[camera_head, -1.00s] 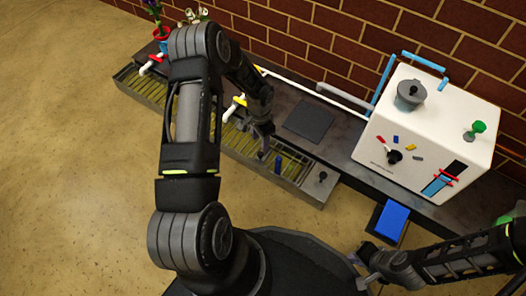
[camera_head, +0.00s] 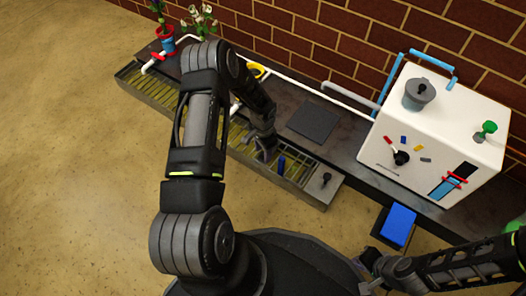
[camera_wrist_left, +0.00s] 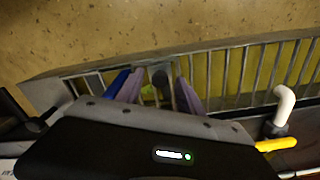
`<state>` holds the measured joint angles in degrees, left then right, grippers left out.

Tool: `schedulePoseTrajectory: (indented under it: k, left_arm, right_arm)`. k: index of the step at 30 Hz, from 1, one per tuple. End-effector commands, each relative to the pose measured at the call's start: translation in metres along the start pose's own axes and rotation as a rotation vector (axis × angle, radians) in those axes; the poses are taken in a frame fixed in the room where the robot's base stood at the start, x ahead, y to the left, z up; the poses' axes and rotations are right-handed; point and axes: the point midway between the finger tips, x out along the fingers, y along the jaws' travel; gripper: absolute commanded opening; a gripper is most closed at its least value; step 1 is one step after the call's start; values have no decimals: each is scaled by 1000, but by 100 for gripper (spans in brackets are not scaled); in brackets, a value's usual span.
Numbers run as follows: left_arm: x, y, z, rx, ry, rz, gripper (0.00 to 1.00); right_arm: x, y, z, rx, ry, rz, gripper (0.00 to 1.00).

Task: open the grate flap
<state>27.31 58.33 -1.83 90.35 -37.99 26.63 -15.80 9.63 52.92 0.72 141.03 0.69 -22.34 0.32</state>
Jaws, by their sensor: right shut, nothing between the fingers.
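The slatted grate (camera_head: 240,139) runs along the front of the dark bench, with yellow-green showing between its bars. Its bars look level; I cannot make out the flap's edges. A small upright blue piece (camera_head: 281,164) stands at the grate's right part; it also shows in the left wrist view (camera_wrist_left: 117,82), beside one finger. My left gripper (camera_head: 264,153) is low over the grate, just left of the blue piece. In the left wrist view its fingers (camera_wrist_left: 160,92) are apart, with a dark rounded piece between them. My right gripper (camera_head: 367,262) is shut, away at the lower right.
A black knob (camera_head: 326,178) sits on the grate's right end. A white machine (camera_head: 437,130) stands on the bench at right. A blue pad (camera_head: 398,225) lies in front. The left wrist view shows a yellow-handled tap (camera_wrist_left: 276,144).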

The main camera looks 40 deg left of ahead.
Motion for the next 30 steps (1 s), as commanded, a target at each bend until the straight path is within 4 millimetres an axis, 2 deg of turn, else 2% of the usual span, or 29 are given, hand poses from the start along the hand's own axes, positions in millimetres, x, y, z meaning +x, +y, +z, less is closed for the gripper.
schedulePoseTrajectory:
  k: [2, 16, 30]
  left_arm:
    - [0, 0, 0, 0, 0, 0, 39]
    - [0, 0, 0, 0, 0, 0, 0]
    - [0, 0, 0, 0, 0, 0, 0]
  right_arm:
    - [0, 0, 0, 0, 0, 0, 0]
    - [0, 0, 0, 0, -1, 0, 0]
    - [0, 0, 0, 0, -1, 0, 0]
